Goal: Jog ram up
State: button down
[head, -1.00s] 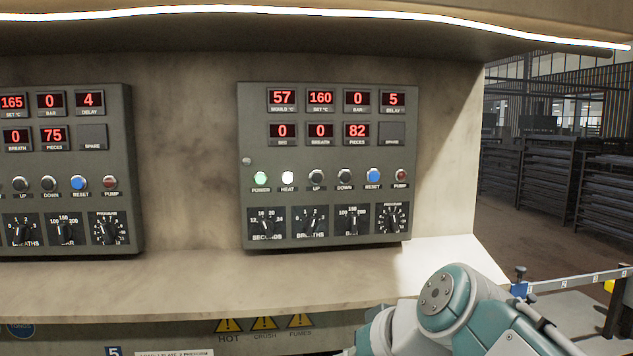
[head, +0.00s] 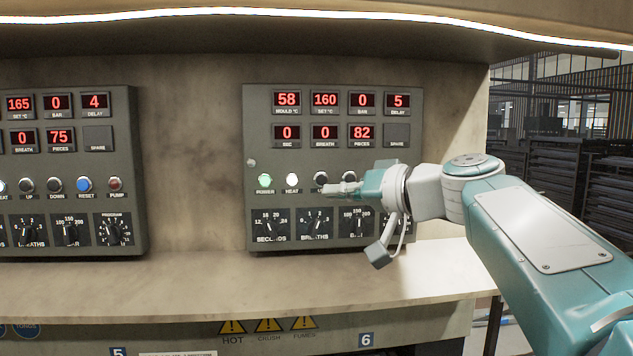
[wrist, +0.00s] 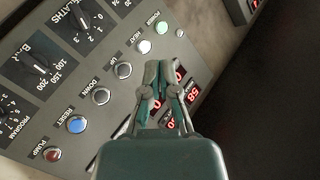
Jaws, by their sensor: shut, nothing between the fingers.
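The UP button (head: 321,178), round and dark in a metal ring, sits in the button row of the right control panel (head: 262,110).
The lit green POWER button (head: 265,181) and white HEAT button (head: 292,180) are left of UP. Displays (head: 324,100) are above and dials (head: 317,224) below. A second panel (head: 72,170) stands left. A pale ledge (head: 200,290) runs underneath.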

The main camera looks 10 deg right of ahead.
jog(key=shift+w, duration=0.1)
send_near(309, 181)
jog(key=w+a, duration=0.2)
jog(key=a, duration=0.2)
jog(key=shift+w+a+f, duration=0.15)
jog(key=shift+w+f, duration=0.2)
jog(key=shift+f, duration=0.15)
dwell(1.1)
jog(key=shift+w+r, duration=0.1)
jog(key=shift+w, duration=0.25)
jog(key=shift+w, duration=0.45)
dwell(0.7)
jog(key=shift+s, duration=0.1)
dwell(1.0)
jog(key=shift+s, duration=0.75)
jog(key=shift+s, duration=0.15)
